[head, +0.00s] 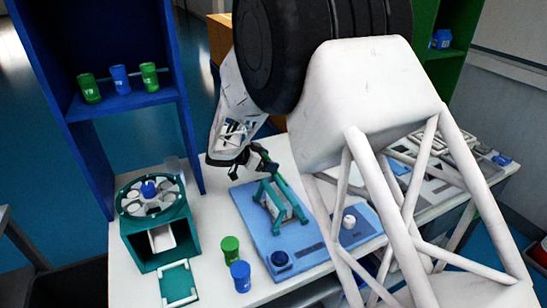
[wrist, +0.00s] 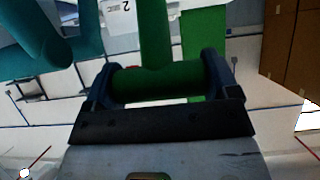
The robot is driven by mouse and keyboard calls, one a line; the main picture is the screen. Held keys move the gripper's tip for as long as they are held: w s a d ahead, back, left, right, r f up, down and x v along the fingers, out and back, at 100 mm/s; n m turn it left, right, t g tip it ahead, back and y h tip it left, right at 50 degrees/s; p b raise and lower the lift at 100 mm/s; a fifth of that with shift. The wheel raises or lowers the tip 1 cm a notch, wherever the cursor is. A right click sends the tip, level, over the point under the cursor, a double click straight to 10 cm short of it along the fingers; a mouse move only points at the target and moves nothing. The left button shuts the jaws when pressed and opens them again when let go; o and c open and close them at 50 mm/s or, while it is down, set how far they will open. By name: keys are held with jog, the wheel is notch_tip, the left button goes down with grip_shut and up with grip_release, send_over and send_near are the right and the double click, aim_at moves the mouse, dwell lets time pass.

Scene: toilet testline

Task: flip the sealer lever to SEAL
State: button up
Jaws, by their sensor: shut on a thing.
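The sealer (head: 285,240) is a blue flat base with a teal frame on the white table in the head view. My gripper (head: 256,166) is at the far upper end of the teal frame. In the wrist view my gripper (wrist: 160,80) has a dark finger at each end of the green bar and is shut on it. A white label with a "2" shows behind the bar. The SEAL marking is not readable, and the lever's end is partly hidden by my gripper in the head view.
A teal machine with a round carousel (head: 152,192) stands left of the sealer. A green can (head: 230,249) and a blue can (head: 241,276) stand between them near the front. A blue shelf (head: 122,103) holds several cans. My white arm covers much of the right side.

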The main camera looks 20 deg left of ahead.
jog(key=shift+s+a+f, duration=0.2)
jog(key=shift+a, duration=0.05)
jog(key=shift+s+a+f, duration=0.35)
jog(key=shift+s+a, duration=0.05)
jog(key=shift+s, duration=0.05)
jog(key=o, duration=1.2)
jog(key=shift+c, duration=0.2)
